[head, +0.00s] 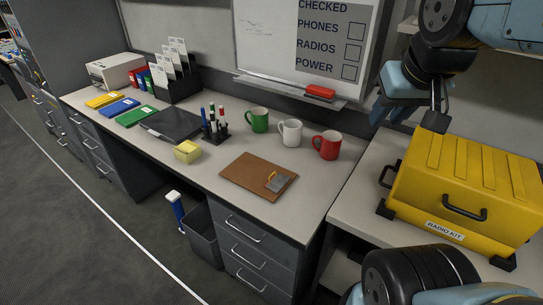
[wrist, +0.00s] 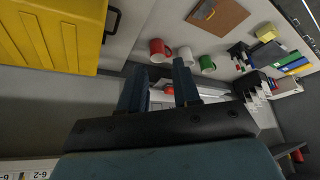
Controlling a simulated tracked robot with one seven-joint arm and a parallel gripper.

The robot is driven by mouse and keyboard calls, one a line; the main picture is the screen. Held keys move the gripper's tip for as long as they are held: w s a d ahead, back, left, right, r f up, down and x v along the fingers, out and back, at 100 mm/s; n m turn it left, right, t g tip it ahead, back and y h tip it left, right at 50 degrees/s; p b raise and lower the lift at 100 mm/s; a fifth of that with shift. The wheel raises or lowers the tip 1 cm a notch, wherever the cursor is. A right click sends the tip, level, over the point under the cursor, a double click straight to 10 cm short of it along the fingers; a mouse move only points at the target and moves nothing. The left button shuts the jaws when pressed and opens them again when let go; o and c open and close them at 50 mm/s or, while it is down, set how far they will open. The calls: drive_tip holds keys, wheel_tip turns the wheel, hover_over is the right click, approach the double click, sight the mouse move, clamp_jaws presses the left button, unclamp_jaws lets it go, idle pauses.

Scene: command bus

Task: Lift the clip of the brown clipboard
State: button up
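The brown clipboard (head: 250,172) lies flat on the light desk top near its front edge, with its metal clip (head: 279,182) at the right end. My gripper (head: 406,118) is up at the right, beside the yellow case and well away from the clipboard. In the wrist view my gripper (wrist: 160,76) has its two fingers apart with nothing between them.
Green (head: 258,119), white (head: 290,132) and red (head: 327,145) mugs stand behind the clipboard. A yellow RADIO KIT case (head: 470,185) sits on the right-hand surface. A pen holder (head: 215,130) and yellow block (head: 187,151) stand to the left. Desk around the clipboard is clear.

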drive_tip(key=shift+w+a, duration=0.1)
drive_tip(key=shift+w, duration=0.05)
drive_tip(key=m+g, duration=0.6)
drive_tip(key=m, duration=0.1)
hover_over(275, 179)
drive_tip(key=a, duration=0.1)
wheel_tip(275, 179, down, 22)
wheel_tip(275, 179, down, 13)
drive_tip(key=shift+r, duration=0.1)
drive_tip(key=shift+c, duration=0.4)
clamp_jaws()
